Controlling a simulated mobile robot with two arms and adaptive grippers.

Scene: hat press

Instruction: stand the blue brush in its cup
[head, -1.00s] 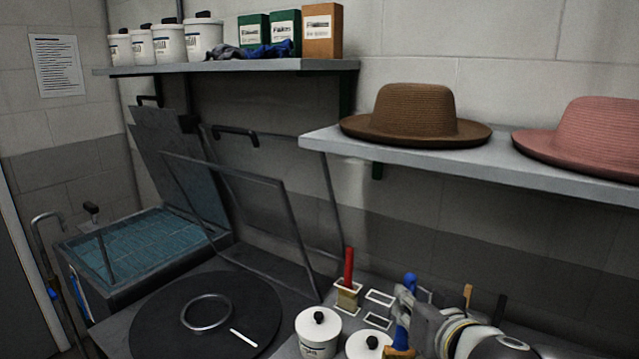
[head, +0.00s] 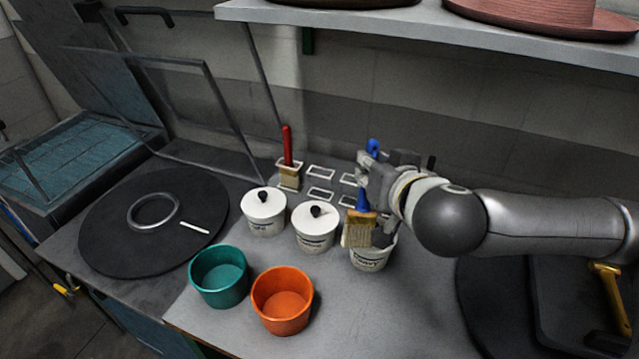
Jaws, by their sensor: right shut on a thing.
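The blue brush (head: 358,234) has a blue handle, a tan ferrule and pale bristles pointing down. My right gripper (head: 370,178) is shut on its handle, and the handle's blue top shows above the fingers. The bristles overlap the left side of an open white tub (head: 371,263) in the head view; I cannot tell whether they are inside it or in front of it. Behind are several white-rimmed square holders (head: 321,172). A red-handled brush (head: 287,150) stands upright in one of them. Which holder is the blue brush's cup is not clear. My left gripper is out of view.
Two lidded white tubs (head: 264,212) stand left of the open tub. A teal bowl (head: 219,276) and an orange bowl (head: 282,299) are in front. A black round plate (head: 130,240) with a ring lies left. A shelf (head: 430,30) overhangs the back.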

